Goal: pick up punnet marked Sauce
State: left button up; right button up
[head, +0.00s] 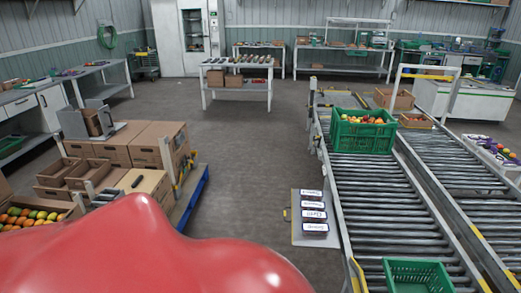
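I cannot make out a punnet marked Sauce in the head view. Several small white labelled items (313,214) lie in a column on a grey board (300,238) beside the conveyor; their lettering is too small to read. Neither of my grippers is in view.
Cardboard boxes (157,143) stand on a blue pallet (190,205) at left. The middle floor (250,130) is clear up to the back tables.

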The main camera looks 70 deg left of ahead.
aim_at(304, 205)
jog(key=u, duration=1.8)
jog(key=i+j, duration=0.1)
jog(key=i, duration=0.4)
jog(key=i+z, duration=0.1)
jog(key=i, duration=0.4)
jog(key=i+j, duration=0.2)
jog(key=i, duration=0.25)
jog(key=i+j+z, duration=0.1)
jog(key=i, duration=0.4)
jog(key=i+j, duration=0.15)
jog(key=i, duration=0.35)
